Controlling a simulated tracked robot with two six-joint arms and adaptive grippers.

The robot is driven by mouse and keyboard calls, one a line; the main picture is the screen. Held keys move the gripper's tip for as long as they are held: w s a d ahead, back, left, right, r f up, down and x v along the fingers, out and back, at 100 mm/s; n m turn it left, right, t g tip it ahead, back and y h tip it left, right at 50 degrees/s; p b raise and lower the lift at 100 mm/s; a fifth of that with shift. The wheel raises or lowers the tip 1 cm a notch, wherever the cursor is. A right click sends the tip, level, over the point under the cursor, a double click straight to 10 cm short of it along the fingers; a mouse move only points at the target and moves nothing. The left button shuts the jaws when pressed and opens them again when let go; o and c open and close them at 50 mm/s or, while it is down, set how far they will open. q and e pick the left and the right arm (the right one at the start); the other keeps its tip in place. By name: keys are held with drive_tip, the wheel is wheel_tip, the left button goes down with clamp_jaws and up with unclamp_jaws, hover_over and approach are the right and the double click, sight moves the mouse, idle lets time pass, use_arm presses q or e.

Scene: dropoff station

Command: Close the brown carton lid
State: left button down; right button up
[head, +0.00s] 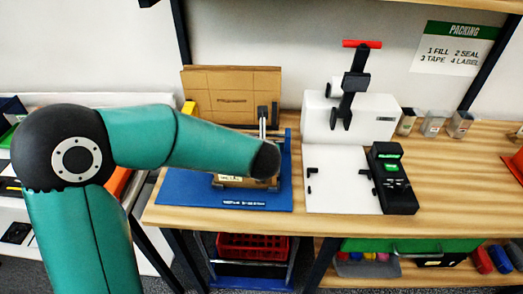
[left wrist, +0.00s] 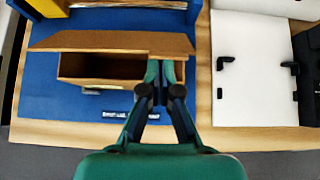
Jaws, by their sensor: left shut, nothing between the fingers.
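The brown carton (left wrist: 85,80) sits on a blue board (left wrist: 30,100), its dark inside showing through a gap at the front. Its brown lid (left wrist: 110,42) extends above the opening in the left wrist view, raised and not flat on the carton. My left gripper (left wrist: 165,68) is shut and empty, its fingertips at the right end of the opening by the lid's front edge; I cannot tell whether they touch. In the head view my left forearm hides the gripper and most of the carton (head: 232,182). My right gripper is out of view.
A brown cardboard panel (head: 232,92) stands upright at the back. To the right are a white plate (head: 340,185), a white press with a red handle (head: 361,44) and a black device (head: 393,185). Small containers (head: 433,123) stand farther right. Wooden tabletop (head: 450,170) is clear at the right.

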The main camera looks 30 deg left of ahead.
use_arm(q)
drive_tip(key=b+v, duration=0.1)
drive_tip(key=v, duration=0.9)
drive_tip(key=shift+a+r+b, duration=0.2)
drive_tip(key=shift+r+b, duration=0.1)
drive_tip(key=shift+r, duration=0.25)
